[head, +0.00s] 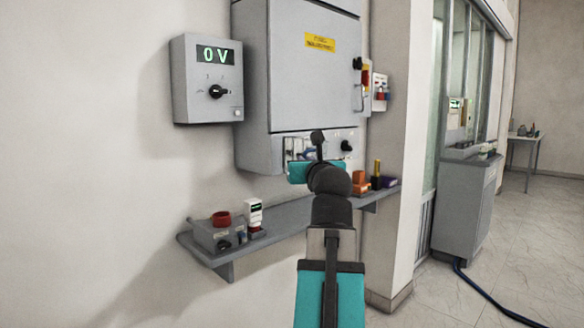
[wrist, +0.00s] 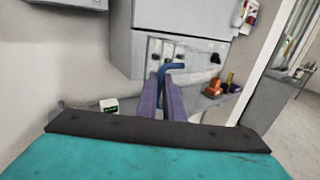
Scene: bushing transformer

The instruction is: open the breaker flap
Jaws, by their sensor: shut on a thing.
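The grey cabinet's lower front holds a pale breaker panel (head: 292,148), partly hidden behind my arm in the head view. The panel also shows in the wrist view (wrist: 185,52), with small dark breakers and a black knob. I cannot clearly pick out the flap's edges or how far it stands open. My gripper (wrist: 162,82) has its two purple fingers close together in front of the panel. A blue bent piece (wrist: 174,66) rises from between the fingertips and turns right; the jaws are shut on it. Whether it is fixed to the flap is unclear.
A grey shelf (head: 290,219) runs below the cabinet (head: 300,75). It carries a red-topped device (head: 221,219), a small white meter (head: 255,213) and orange blocks (head: 360,182). A control box (head: 207,82) reading 0 V hangs on the left. The floor at right is mostly clear.

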